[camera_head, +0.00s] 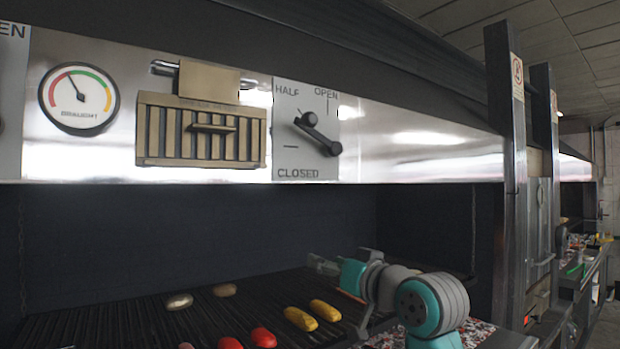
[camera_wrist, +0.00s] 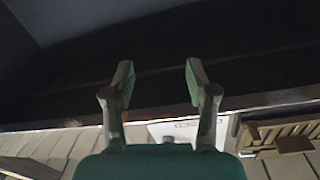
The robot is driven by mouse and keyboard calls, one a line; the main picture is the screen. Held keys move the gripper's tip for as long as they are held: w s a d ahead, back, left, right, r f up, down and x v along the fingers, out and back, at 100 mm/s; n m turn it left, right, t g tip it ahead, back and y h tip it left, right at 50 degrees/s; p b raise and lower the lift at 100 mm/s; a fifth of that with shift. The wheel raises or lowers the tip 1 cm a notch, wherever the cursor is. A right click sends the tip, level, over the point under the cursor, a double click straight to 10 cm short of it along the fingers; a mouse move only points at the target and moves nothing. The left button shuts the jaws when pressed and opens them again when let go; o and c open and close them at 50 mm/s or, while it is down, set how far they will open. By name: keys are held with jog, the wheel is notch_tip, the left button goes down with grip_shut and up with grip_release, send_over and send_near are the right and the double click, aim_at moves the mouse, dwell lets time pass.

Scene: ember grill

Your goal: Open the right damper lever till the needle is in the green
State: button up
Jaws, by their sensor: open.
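The right damper lever (camera_head: 319,134) is a dark handle on a pale plate (camera_head: 284,128) marked HALF, OPEN and CLOSED. My gripper (camera_head: 322,264) is below the plate, low over the grill. In the wrist view my gripper (camera_wrist: 158,80) is open and empty, its fingers apart. Part of a pale plate (camera_wrist: 185,130) shows beyond the fingers there.
A brass slatted vent (camera_head: 160,130) with a handle sits between gauge and plate. Below the steel hood, the grill (camera_head: 100,322) holds red and yellow food and mushrooms. A dark post (camera_head: 506,180) stands at right. Another plate (camera_head: 14,80) is cut off at left.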

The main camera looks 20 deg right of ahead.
jog(key=s+r+n, duration=0.2)
jog(key=s+r, duration=0.2)
jog(key=r, duration=1.1)
jog(key=n+y, duration=0.1)
send_near(313, 120)
jog(key=x, duration=1.1)
jog(key=shift+w, duration=0.1)
grip_shut()
